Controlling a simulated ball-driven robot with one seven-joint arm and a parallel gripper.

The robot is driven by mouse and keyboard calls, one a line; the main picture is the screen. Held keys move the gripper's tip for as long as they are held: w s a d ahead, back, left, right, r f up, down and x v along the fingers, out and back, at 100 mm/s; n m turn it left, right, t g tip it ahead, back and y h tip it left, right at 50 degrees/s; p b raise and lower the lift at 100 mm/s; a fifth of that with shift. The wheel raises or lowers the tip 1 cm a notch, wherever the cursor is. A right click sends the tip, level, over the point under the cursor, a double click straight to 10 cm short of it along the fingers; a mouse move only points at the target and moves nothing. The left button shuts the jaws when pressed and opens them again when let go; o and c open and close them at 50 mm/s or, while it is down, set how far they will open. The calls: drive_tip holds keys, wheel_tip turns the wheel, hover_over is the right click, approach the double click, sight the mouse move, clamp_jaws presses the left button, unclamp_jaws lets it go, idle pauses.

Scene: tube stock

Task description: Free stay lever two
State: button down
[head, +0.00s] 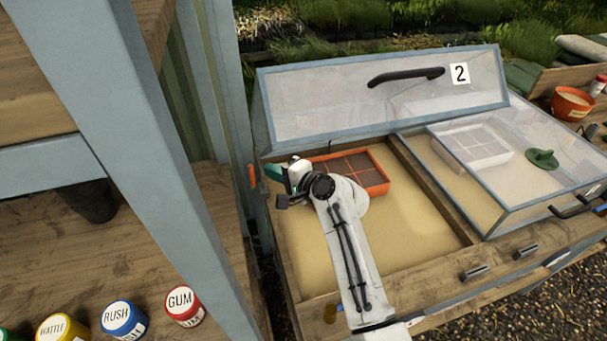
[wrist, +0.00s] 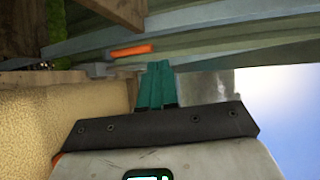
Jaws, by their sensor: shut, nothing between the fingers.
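An orange lever (head: 252,176) shows at the left side of the cold frame with the raised lid (head: 330,105), which bears the label 2 (head: 459,74). In the wrist view the orange lever (wrist: 132,51) lies roughly level, just beyond my fingertips and a little to their left. My gripper (head: 269,171) has teal fingers pressed together and nothing between them. The closed fingers (wrist: 159,65) look apart from the lever, though the exact gap is hard to judge. The lever's mounting is hard to make out in both views.
A blue-grey post (head: 150,160) stands close left of the lever. An orange tray (head: 375,180) sits on sand behind my arm. The right frame's clear lid (head: 540,165) is shut over a white tray. Labelled jars (head: 184,305) stand on the left shelf.

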drive_tip(key=s+d+r, duration=0.4)
drive_tip(key=d, duration=0.2)
drive_tip(key=s+d+f+n+h, duration=0.2)
drive_tip(key=s+d+f, duration=0.2)
drive_tip(key=s+d, duration=0.1)
drive_tip(key=s+d+f+n+g+h, duration=0.1)
drive_tip(key=s+d+f+n+h, duration=0.1)
drive_tip(key=s+d, duration=0.4)
drive_tip(key=s+d+f+n+g+h, duration=0.1)
drive_tip(key=s+d+f+h, duration=0.2)
drive_tip(key=s+d+f, duration=0.2)
drive_tip(key=shift+s+d+f+n+b, duration=0.2)
drive_tip(key=shift+s+f+n+b, duration=0.1)
drive_tip(key=shift+s+f+n, duration=0.15)
drive_tip(key=s+d+n+g+h, duration=0.1)
drive_tip(key=s+d+h, duration=0.1)
drive_tip(key=s+d, duration=0.4)
drive_tip(key=s+d+n+g+h, duration=0.1)
drive_tip(key=s+d+n+h, duration=0.15)
drive_tip(key=s, duration=0.55)
drive_tip(key=s+d+f+g, duration=0.1)
drive_tip(key=s+f+g, duration=0.1)
drive_tip(key=s, duration=0.4)
drive_tip(key=s+d+f+m+g, duration=0.1)
drive_tip(key=s+f+g, duration=0.1)
drive_tip(key=s+f, duration=0.2)
drive_tip(key=shift+s+d+f+g+h, duration=0.3)
drive_tip(key=shift+s+d+f+h, duration=0.1)
drive_tip(key=shift+s, duration=0.5)
